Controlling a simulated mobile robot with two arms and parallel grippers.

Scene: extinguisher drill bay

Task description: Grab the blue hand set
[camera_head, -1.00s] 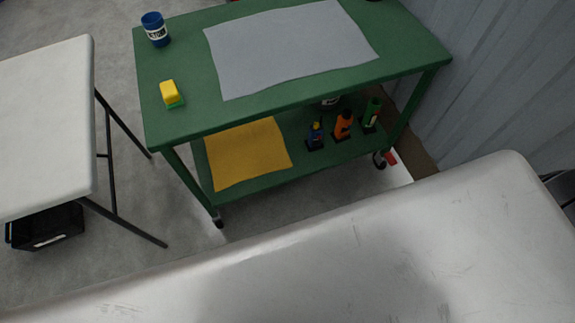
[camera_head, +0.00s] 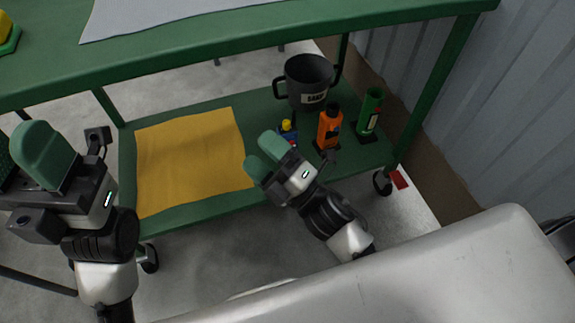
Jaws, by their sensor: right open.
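A small blue object with a yellow top (camera_head: 287,130), which looks like the blue hand set, stands on the cart's green lower shelf (camera_head: 185,216). Its lower part is hidden behind my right gripper. My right gripper (camera_head: 264,157) is open and empty, with its green fingertips pointing left, in front of and just left of the blue object. I cannot tell whether it touches it. My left gripper (camera_head: 38,152) is at the left edge, its green finger pointing up, left of the yellow cloth. Its jaw opening is not clear.
An orange bottle (camera_head: 330,128) and a green holder (camera_head: 370,112) stand right of the blue object. A dark grey mug (camera_head: 307,82) stands behind. A yellow cloth (camera_head: 190,155) covers the shelf's left. The green tabletop (camera_head: 200,48) overhangs the shelf.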

